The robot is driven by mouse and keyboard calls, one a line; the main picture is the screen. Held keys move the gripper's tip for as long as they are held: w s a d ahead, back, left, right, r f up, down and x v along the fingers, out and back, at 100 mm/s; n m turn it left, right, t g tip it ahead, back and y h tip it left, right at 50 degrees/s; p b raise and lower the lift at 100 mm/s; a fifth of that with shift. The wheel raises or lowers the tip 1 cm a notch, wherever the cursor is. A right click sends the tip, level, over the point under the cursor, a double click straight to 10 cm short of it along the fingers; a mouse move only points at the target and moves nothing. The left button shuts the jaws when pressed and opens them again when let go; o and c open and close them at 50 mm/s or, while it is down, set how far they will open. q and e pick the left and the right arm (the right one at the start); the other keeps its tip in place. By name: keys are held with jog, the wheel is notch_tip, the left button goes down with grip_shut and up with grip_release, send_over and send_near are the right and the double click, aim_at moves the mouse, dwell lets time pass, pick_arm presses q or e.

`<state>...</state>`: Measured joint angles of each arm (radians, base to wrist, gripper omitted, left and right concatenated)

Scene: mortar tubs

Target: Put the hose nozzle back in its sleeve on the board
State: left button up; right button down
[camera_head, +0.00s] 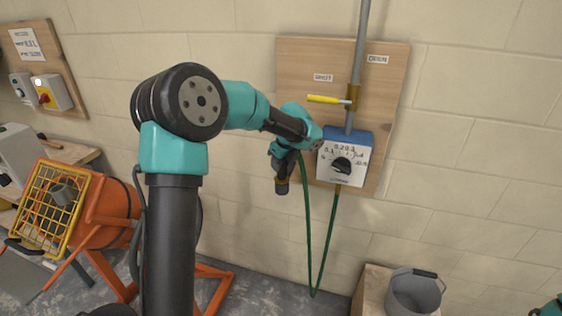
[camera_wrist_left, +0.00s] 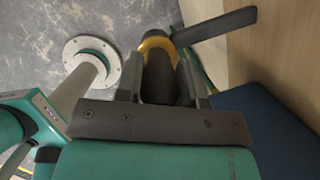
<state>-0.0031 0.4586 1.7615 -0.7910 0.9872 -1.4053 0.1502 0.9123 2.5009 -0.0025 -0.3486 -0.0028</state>
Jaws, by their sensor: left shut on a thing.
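My left gripper (camera_head: 282,172) is shut on the hose nozzle (camera_head: 282,187), in front of the lower left of the wooden board (camera_head: 296,60). The nozzle is dark and hangs downward, roughly upright. In the left wrist view the nozzle (camera_wrist_left: 160,75) sits between the fingers of the left gripper (camera_wrist_left: 165,85), with a brass-coloured ring and a black lever beyond them. A green hose (camera_head: 308,235) loops down near the gripper and up to the blue-topped dial box (camera_head: 345,158). I cannot make out the sleeve; my arm covers part of the board. My right gripper is out of view.
A grey pipe (camera_head: 360,45) with a yellow-handled valve (camera_head: 325,99) runs down to the dial box. A grey bucket (camera_head: 413,292) stands at the lower right. An orange mixer with a yellow grille (camera_head: 45,205) stands at the left. The wall right of the board is clear.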

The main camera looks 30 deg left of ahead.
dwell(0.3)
pick_arm(q)
jog(key=o, duration=1.1)
jog(key=v, duration=1.7)
jog(key=shift+d+r, duration=0.1)
jog(key=shift+r, duration=0.05)
